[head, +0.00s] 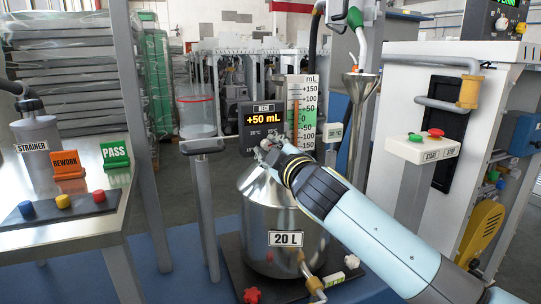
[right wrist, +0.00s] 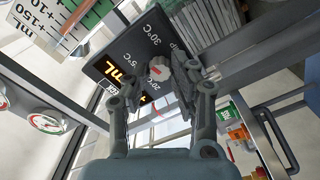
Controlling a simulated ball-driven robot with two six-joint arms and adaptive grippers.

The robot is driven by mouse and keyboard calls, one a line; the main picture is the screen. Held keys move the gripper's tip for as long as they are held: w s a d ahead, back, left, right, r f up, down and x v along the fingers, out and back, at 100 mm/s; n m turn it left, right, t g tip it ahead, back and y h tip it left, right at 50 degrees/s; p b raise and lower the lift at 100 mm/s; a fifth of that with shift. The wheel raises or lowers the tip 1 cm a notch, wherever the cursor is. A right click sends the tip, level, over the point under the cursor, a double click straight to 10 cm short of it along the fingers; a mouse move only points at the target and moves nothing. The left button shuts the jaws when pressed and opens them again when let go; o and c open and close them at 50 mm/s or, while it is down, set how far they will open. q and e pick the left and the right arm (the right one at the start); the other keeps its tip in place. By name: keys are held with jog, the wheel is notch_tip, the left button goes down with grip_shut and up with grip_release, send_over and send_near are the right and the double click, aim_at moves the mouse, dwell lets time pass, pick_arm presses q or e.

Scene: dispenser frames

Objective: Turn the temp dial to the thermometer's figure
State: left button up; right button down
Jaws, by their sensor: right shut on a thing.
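The temp dial (right wrist: 159,68) is a pale knob with a red mark on a dark panel (head: 248,108) with temperature figures around it; in the right wrist view the panel (right wrist: 113,68) is steeply tilted. The panel's display reads +50 mL in the head view. My right gripper (head: 266,149) reaches the panel's lower part and hides the dial in the head view. In the right wrist view its fingers (right wrist: 152,88) are shut on the dial. I cannot tell exactly which figure the mark faces. No thermometer reading is legible. My left gripper is out of view.
A steel 20 L vessel (head: 285,215) stands below the panel. A mL scale board (head: 301,95) is right of it, and a clear cup (head: 197,115) on a post is left. A bench (head: 112,182) with buttons stands at left.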

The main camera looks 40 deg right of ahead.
jog(key=m, duration=0.1)
jog(key=m+b, duration=0.1)
jog(key=m, duration=0.1)
jog(key=shift+f+m, duration=0.3)
jog(key=shift+m+b, duration=0.8)
jog(key=shift+m, duration=0.7)
jog(key=c, duration=1.4)
grip_release()
jog(key=o, duration=0.3)
jog(key=shift+r, duration=0.2)
jog(key=v, duration=1.2)
jog(key=shift+s+f+m, duration=0.1)
jog(key=shift+f+m, duration=0.05)
jog(key=shift+m, duration=0.15)
